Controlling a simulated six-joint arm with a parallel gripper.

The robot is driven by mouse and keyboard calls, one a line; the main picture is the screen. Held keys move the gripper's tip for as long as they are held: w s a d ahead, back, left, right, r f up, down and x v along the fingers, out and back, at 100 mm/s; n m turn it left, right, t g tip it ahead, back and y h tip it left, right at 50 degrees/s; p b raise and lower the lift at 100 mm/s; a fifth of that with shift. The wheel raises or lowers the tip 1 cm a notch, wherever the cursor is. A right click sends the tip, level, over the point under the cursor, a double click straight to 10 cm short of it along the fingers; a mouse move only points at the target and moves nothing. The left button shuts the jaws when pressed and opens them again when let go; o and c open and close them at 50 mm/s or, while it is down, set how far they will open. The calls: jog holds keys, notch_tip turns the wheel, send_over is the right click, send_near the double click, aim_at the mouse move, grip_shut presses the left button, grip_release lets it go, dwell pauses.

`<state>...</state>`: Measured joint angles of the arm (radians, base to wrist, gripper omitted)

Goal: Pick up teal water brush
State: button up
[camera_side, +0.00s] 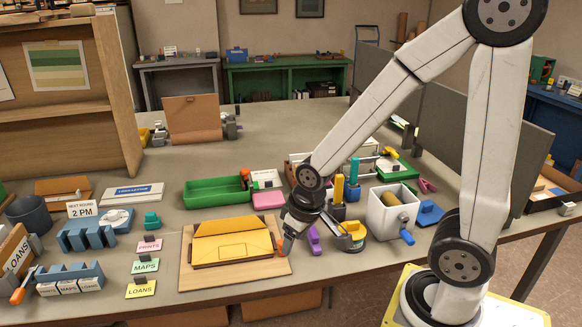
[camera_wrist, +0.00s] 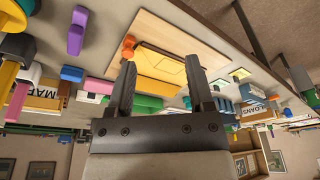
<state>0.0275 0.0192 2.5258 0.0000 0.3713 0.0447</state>
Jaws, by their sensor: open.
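An upright teal-blue stick (camera_side: 354,170), which looks like the water brush, stands in a dark holder right of my gripper. A squat teal piece (camera_side: 152,220) sits far to the left, beyond the small label cards. I cannot be sure from the shape which is the brush. My gripper (camera_side: 287,238) hangs by the right edge of a wooden board (camera_side: 188,275) bearing a yellow folder (camera_side: 232,238). In the wrist view my gripper (camera_wrist: 160,66) has its fingers spread, with nothing held between them. The folder (camera_wrist: 165,65) shows behind the gap.
An orange knob (camera_side: 282,248) is close to my fingertips. A purple piece (camera_side: 314,240), a yellow-and-dark tub (camera_side: 350,237) and a white box (camera_side: 391,212) crowd the right. A yellow stick (camera_side: 339,188) stands beside the teal-blue one. The rear table is mostly clear.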

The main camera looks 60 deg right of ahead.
jog(key=w+d+r+m, duration=0.2)
jog(key=w+d+m, duration=0.55)
jog(key=d, duration=0.35)
jog(key=m+g, duration=0.3)
jog(key=m, duration=1.6)
send_near(356, 158)
notch_tip(356, 158, down, 5)
jog(key=shift+s+f, duration=0.15)
jog(key=shift+f, duration=1.45)
jog(key=shift+f, duration=0.1)
jog(key=shift+f, duration=2.5)
